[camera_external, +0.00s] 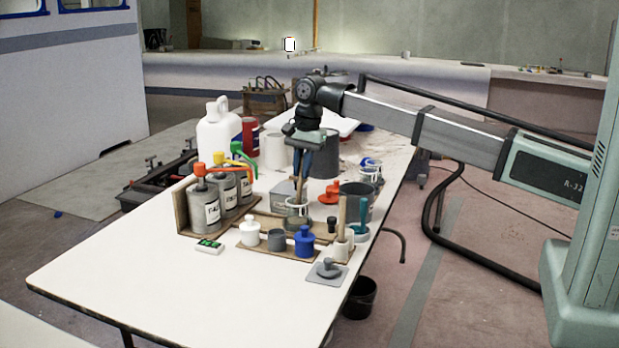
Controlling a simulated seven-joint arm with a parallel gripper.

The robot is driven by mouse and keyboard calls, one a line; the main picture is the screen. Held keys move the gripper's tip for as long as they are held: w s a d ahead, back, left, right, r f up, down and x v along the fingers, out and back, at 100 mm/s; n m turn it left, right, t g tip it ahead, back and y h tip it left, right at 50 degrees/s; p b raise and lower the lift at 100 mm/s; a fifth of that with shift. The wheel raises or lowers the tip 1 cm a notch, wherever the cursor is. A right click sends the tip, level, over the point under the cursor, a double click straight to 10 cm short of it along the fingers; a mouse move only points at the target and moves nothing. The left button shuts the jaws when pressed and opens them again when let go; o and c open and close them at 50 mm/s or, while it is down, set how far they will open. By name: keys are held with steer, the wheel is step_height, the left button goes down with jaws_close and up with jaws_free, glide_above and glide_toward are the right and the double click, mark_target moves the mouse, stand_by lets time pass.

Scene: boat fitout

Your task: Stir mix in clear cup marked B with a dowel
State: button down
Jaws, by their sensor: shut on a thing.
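A small clear cup (297,215) with greyish contents stands on the table in the middle of the bottles and jars; I cannot read a B on it. My gripper (300,176) points down just above this cup, its dark blue fingers closed on a thin dowel (298,190). The dowel is small in this view, and its lower end reaches down to the cup's mouth; how deep it goes inside is hard to tell. Another wooden stick (342,213) stands upright in a pale holder to the right of the cup.
In front are white (250,233), grey (276,240) and blue (304,242) lidded pots. Pump bottles (204,208) stand left, a white jug (217,135) behind them. A dark grey bucket (357,198) is right of the cup. The table's front left (150,280) is clear.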

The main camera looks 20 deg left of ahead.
steer(key=shift+w+d+r, duration=0.1)
steer(key=shift+d+r, duration=0.05)
steer(key=shift+r, duration=1.05)
steer(key=shift+w+d+r, duration=0.1)
steer(key=shift+r, duration=1.25)
steer(key=shift+r, duration=1.9)
